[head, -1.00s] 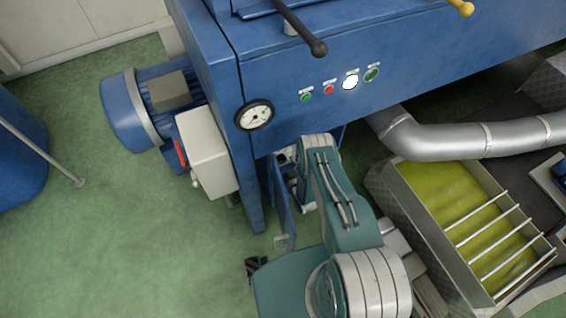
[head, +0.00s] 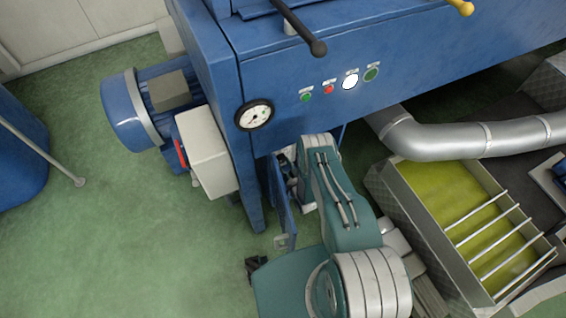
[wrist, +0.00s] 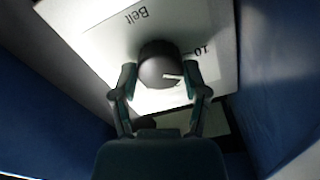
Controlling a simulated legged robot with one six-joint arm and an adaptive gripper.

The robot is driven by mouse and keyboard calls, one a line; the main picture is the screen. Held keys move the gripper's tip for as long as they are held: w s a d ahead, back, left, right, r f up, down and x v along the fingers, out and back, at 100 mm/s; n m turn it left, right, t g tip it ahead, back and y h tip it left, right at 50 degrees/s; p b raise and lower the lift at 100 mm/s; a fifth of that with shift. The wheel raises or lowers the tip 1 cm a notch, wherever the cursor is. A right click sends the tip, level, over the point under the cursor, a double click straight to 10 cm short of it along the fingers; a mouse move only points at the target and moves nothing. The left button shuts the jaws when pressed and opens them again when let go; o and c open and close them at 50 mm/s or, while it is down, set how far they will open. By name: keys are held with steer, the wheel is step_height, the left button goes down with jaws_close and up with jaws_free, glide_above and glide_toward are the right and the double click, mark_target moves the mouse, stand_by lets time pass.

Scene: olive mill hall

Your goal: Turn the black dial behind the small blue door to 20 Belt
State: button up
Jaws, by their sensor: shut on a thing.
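The black dial (wrist: 159,64) sits on a white plate (wrist: 95,32) in the wrist view. The plate carries the printed word "Belt" and, to the right of the dial, the figure "10"; I cannot make out a 20. A white pointer mark on the dial faces right, toward the lower right of the dial. My gripper (wrist: 160,79) is shut on the dial, one finger on each side. In the head view the small blue door (head: 285,214) hangs open below the machine's front. My arm hides the dial there.
Blue walls (wrist: 48,105) close in on both sides of the wrist view. A metal pipe (head: 430,138) and a tub of green-yellow paste (head: 425,215) stand right.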

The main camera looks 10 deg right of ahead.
steer(key=shift+w, duration=0.1)
steer(key=o, duration=1.1)
steer(key=shift+o, duration=0.2)
steer(key=s+d, duration=0.2)
steer(key=s, duration=0.9)
steer(key=shift+s+d, duration=0.2)
steer(key=shift+s, duration=0.2)
